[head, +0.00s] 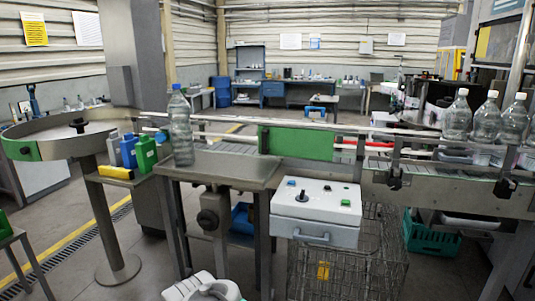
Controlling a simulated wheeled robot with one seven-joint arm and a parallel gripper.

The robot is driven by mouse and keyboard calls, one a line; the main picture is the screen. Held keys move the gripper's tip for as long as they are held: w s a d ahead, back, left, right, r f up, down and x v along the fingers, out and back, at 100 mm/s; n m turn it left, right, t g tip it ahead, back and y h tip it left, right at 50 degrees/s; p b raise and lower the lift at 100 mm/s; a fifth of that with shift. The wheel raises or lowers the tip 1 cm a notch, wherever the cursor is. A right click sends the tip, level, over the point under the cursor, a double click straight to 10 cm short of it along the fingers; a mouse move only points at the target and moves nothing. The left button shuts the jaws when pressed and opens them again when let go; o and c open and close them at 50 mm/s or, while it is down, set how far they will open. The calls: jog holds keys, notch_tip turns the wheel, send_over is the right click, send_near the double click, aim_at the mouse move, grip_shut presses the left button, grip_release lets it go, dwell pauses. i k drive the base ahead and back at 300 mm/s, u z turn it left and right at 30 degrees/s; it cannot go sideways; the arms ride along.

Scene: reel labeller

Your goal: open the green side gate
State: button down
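The green side gate (297,143) is a flat green panel upright along the near side of the conveyor (432,182), just behind the control box. It spans the gap between the rail sections and looks closed. I cannot make out a handle or latch on it. A white and grey rounded part, apparently of my own arm, shows at the bottom edge, well below and in front of the gate. No gripper fingers show.
A clear blue-capped bottle (180,128) stands on the metal side table (222,166), left of the gate. A white control box (316,212) juts out below the gate, above a wire cage (345,265). Several clear bottles (457,118) stand on the conveyor at right.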

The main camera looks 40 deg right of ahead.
aim_at(316, 145)
jog(key=u, duration=0.5)
jog(key=i, duration=1.5)
jog(key=z, duration=0.5)
